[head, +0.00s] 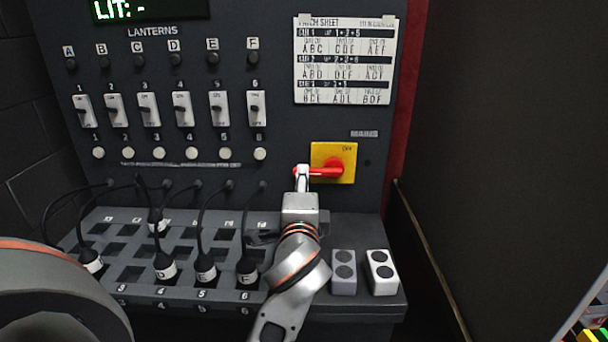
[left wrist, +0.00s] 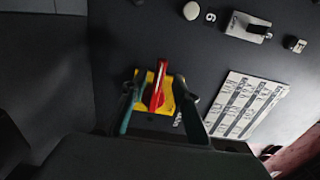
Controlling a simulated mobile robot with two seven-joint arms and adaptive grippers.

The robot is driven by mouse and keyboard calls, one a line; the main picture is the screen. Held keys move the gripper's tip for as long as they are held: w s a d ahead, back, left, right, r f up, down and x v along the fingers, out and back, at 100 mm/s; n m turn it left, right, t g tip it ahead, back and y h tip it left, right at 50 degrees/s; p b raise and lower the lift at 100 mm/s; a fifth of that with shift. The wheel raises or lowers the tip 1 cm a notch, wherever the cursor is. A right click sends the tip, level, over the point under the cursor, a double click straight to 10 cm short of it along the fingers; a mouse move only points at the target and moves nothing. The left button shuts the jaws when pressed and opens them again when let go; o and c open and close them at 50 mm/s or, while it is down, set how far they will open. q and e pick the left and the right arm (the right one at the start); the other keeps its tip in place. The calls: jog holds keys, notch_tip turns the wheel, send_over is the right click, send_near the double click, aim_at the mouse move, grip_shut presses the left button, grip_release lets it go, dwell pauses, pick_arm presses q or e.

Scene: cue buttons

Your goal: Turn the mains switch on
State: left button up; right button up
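The mains switch is a yellow plate (head: 348,152) with a red handle (head: 332,172) lying roughly horizontal, pointing left, at the lower right of the dark panel. The small lettering on the plate is too small to read surely. My left gripper (head: 303,172) is at the handle's left end in the head view. In the left wrist view, its two fingers (left wrist: 159,105) stand apart on either side of the red handle (left wrist: 158,87), with gaps visible; whether either touches it I cannot tell. My right gripper is not in view.
Left of the switch are rows of lettered knobs, white toggle switches (head: 182,108) and round buttons (head: 191,153). A patch sheet (head: 345,88) hangs above. Below, a socketed shelf (head: 130,272) holds cabled plugs (head: 205,270), and two grey-white blocks (head: 381,272) sit at right.

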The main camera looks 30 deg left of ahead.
aim_at(319, 170)
pick_arm(q)
jog(key=shift+x, duration=1.95)
grip_shut()
